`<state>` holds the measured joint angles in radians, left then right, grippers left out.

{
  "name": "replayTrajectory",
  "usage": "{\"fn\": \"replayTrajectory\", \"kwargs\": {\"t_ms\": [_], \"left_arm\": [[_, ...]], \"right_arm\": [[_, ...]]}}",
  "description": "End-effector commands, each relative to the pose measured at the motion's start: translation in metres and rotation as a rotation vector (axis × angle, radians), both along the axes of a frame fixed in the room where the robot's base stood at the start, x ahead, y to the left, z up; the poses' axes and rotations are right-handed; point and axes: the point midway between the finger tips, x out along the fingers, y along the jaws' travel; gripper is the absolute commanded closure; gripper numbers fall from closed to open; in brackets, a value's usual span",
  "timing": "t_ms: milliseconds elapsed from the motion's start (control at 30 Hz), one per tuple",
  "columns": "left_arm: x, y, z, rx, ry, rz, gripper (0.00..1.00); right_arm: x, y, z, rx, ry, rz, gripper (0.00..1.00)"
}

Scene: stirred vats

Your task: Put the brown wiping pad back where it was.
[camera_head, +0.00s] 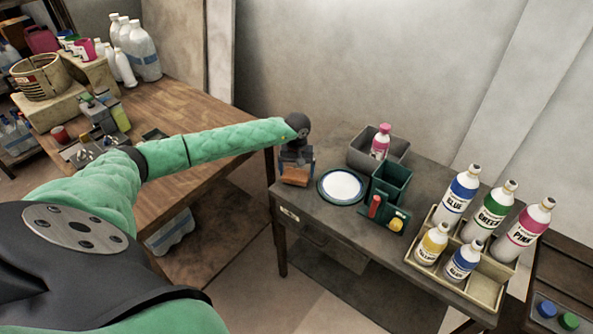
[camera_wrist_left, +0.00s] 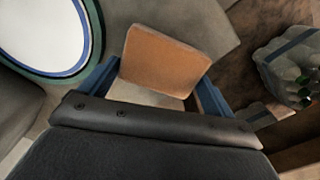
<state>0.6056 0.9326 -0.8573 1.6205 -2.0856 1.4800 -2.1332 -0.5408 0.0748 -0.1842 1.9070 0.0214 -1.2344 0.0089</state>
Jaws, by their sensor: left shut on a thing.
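The brown wiping pad (camera_head: 295,176) is at the left end of the dark grey table (camera_head: 330,215), left of the round white plate with a blue-green rim (camera_head: 341,187). My left gripper (camera_head: 297,158) reaches down over the pad and is shut on it. In the left wrist view the pad (camera_wrist_left: 165,60) sits between the two blue fingers of my left gripper (camera_wrist_left: 160,85). The plate (camera_wrist_left: 45,30) shows at the upper left there. I cannot tell whether the pad touches the tabletop. My right gripper is not in view.
A beige rack (camera_head: 480,282) with several labelled bottles is at the right. A wooden table (camera_head: 180,110) with clutter is at the left. The grey table's front middle is clear.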

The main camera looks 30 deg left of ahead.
Motion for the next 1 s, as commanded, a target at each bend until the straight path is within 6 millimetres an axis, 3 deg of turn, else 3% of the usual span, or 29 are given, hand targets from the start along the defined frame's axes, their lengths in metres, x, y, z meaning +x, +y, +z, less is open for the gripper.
{"fn": "replayTrajectory", "kwargs": {"t_ms": [267,967,1000], "left_arm": [[0.000,0.000,-0.012,0.001,0.000,0.000,0.47],[0.000,0.000,-0.014,0.001,0.000,0.000,0.47],[0.000,0.000,-0.014,0.001,0.000,0.000,0.03]], "right_arm": [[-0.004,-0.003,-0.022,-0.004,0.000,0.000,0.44],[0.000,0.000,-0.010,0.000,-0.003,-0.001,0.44],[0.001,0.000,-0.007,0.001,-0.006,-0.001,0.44]]}}
